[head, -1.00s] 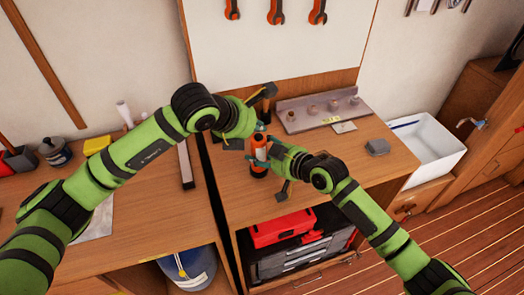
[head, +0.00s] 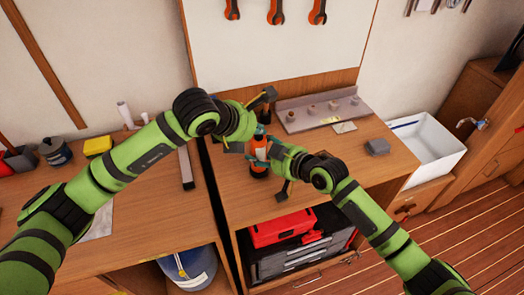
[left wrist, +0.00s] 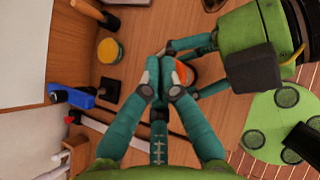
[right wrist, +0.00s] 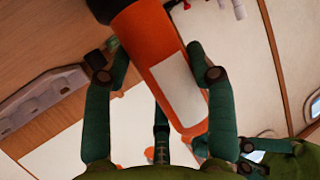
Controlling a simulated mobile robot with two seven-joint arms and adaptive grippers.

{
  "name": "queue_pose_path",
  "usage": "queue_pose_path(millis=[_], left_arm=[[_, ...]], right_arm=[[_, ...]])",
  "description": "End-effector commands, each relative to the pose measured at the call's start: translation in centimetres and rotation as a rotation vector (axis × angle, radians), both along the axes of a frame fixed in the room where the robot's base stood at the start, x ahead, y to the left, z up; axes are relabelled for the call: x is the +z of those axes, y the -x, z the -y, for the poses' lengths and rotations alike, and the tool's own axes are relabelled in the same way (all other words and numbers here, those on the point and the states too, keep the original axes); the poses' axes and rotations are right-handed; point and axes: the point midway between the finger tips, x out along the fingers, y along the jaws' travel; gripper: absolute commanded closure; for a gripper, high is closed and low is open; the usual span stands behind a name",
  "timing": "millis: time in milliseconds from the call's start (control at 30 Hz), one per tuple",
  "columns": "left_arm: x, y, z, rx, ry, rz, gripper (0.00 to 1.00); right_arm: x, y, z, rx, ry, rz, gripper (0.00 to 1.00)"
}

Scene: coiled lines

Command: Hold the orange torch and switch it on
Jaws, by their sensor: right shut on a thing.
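The orange torch (head: 259,154) stands roughly upright over the right-hand bench, its dark end down. My right gripper (head: 265,155) is shut around its body from the right. In the right wrist view the torch (right wrist: 160,60), with its white label, lies between the fingers (right wrist: 158,75). My left gripper (head: 261,131) is at the torch's top end. In the left wrist view its fingertips (left wrist: 160,64) are together, in front of the orange top (left wrist: 183,74) and partly hiding it. I cannot tell whether they touch the torch, or whether its base touches the bench.
A grey rack (head: 310,112) stands at the back of the bench, with a small grey block (head: 377,147) to its right. A white sink (head: 430,150) is at the right. A red toolbox (head: 282,229) sits on the shelf below. The bench's right part is mostly clear.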

Motion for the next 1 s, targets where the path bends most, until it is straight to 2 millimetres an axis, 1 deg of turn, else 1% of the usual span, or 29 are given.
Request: queue_pose_path(millis=[567, 900, 1000], left_arm=[[-0.6, 0.0, 0.0, 0.0, -0.001, -0.001, 1.0], [0.8, 0.0, 0.0, -0.001, 0.001, 0.0, 1.0], [1.0, 0.0, 0.0, -0.001, 0.0, -0.001, 1.0]], right_arm=[[-0.1, 0.0, 0.0, 0.001, 0.0, -0.002, 0.86], [-0.1, 0.0, 0.0, 0.001, 0.0, -0.002, 0.86], [-0.1, 0.0, 0.0, 0.001, 0.0, -0.002, 0.86]])
